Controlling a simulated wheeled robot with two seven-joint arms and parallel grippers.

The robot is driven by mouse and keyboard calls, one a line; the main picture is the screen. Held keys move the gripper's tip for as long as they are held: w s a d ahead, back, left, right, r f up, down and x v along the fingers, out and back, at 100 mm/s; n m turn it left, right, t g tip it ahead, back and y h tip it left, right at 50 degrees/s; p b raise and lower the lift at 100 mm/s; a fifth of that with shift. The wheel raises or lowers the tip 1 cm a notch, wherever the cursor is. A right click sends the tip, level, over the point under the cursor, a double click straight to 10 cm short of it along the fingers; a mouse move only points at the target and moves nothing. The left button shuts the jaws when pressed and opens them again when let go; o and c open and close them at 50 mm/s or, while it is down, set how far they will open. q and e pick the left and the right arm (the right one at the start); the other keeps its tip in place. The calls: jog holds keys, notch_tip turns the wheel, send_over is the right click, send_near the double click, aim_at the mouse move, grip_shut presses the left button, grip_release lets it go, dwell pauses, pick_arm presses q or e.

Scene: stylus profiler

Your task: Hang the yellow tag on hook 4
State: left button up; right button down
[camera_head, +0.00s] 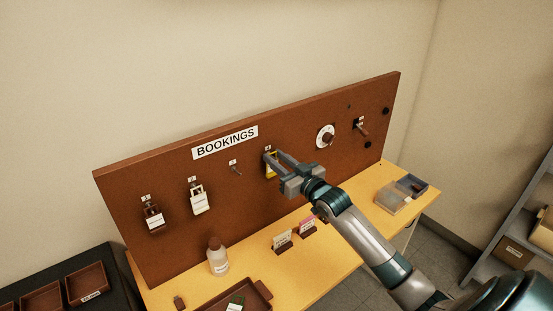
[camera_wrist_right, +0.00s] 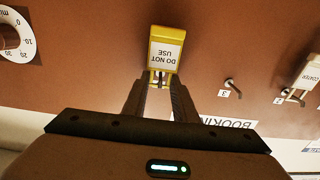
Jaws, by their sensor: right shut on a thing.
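The yellow tag (camera_head: 271,168) is up at the brown board, just below a small white hook label (camera_head: 267,149), the fourth from the left. In the right wrist view the tag (camera_wrist_right: 166,50) shows a white panel reading "DO NOT USE", upside down in the picture. My right gripper (camera_head: 271,156) is shut on the tag's top end; its fingers also show in the right wrist view (camera_wrist_right: 160,78). The hook there is hidden behind the fingers and tag, so I cannot tell whether the tag is around it. My left gripper is not in view.
Hook 3 (camera_head: 237,171) is bare. A white tag (camera_head: 198,200) and a dark tag (camera_head: 154,218) hang further left. A round dial (camera_head: 325,136) and a switch (camera_head: 361,126) are to the right. A bottle (camera_head: 217,256) and small card holders (camera_head: 282,242) stand on the yellow table below.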

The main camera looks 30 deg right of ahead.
jog(key=shift+f, duration=0.35)
dwell(0.3)
jog(key=c, duration=1.4)
grip_release()
jog(key=shift+s, duration=0.1)
jog(key=shift+c, duration=0.2)
jog(key=s+p, duration=0.3)
jog(key=s, duration=0.4)
jog(key=shift+s+d, duration=0.3)
jog(key=shift+s, duration=0.1)
jog(key=shift+s+f, duration=0.1)
